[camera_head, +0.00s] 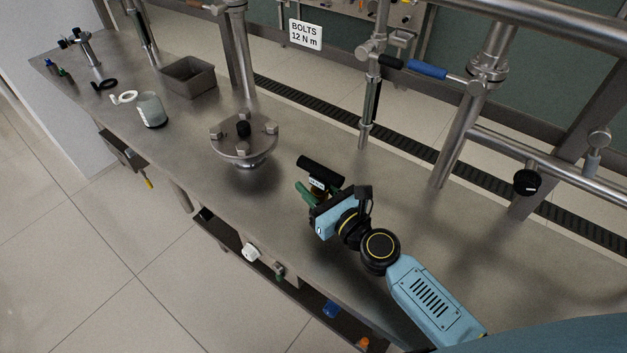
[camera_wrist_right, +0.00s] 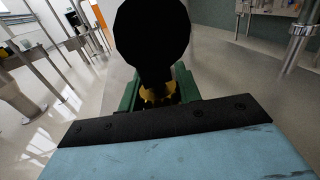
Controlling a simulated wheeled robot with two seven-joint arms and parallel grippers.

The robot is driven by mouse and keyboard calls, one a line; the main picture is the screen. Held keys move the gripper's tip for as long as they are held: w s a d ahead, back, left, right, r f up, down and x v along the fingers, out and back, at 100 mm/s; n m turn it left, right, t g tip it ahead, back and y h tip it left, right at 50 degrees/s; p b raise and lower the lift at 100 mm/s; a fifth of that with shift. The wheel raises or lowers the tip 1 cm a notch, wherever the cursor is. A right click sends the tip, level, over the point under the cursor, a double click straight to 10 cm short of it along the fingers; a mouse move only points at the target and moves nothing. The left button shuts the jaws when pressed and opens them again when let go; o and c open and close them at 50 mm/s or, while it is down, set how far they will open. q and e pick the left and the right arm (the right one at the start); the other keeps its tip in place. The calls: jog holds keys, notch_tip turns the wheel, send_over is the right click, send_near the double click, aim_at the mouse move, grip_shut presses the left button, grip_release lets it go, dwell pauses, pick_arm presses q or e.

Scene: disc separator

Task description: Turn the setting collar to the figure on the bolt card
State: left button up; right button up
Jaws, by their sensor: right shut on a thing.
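The bolt card (camera_head: 306,35) hangs at the back and reads "BOLTS 12 N m". My right gripper (camera_head: 311,191) is over the bench, shut on a tool with a thick black cylindrical part (camera_head: 320,170). A small pale label (camera_head: 317,183) on the tool is too small to read. In the right wrist view, the black round end (camera_wrist_right: 152,40) of the tool fills the top middle. A brass-coloured ring (camera_wrist_right: 158,95), perhaps the setting collar, shows between the green fingers. Its scale is not visible. My left gripper is not in view.
A flanged steel fitting with bolt heads (camera_head: 245,137) stands on the bench left of the gripper. Further left are a jar (camera_head: 151,110), a steel bin (camera_head: 188,77) and small rings (camera_head: 124,97). Upright pipes (camera_head: 371,104) stand behind. The bench between fitting and gripper is clear.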

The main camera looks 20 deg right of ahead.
aim_at(325, 199)
jog(key=o, duration=0.8)
jog(key=shift+c, duration=0.2)
jog(key=shift+o, duration=1)
jog(key=shift+s+d, duration=0.2)
jog(key=shift+s, duration=0.25)
jog(key=b+v, duration=0.1)
jog(key=v, duration=0.3)
jog(key=b+v, duration=0.1)
jog(key=v, duration=0.3)
jog(key=shift+s+d+f, duration=0.1)
jog(key=shift+s+f, duration=0.1)
jog(key=shift+s, duration=0.05)
jog(key=b+v, duration=0.1)
jog(key=v, duration=0.2)
jog(key=shift+s+b, duration=0.1)
jog(key=shift+b, duration=0.3)
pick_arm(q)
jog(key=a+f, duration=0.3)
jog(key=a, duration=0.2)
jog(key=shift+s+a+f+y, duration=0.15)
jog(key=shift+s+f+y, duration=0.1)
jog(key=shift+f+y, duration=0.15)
pick_arm(e)
jog(key=shift+s+d+r, duration=0.1)
jog(key=shift+s+r, duration=0.1)
jog(key=shift+s, duration=0.1)
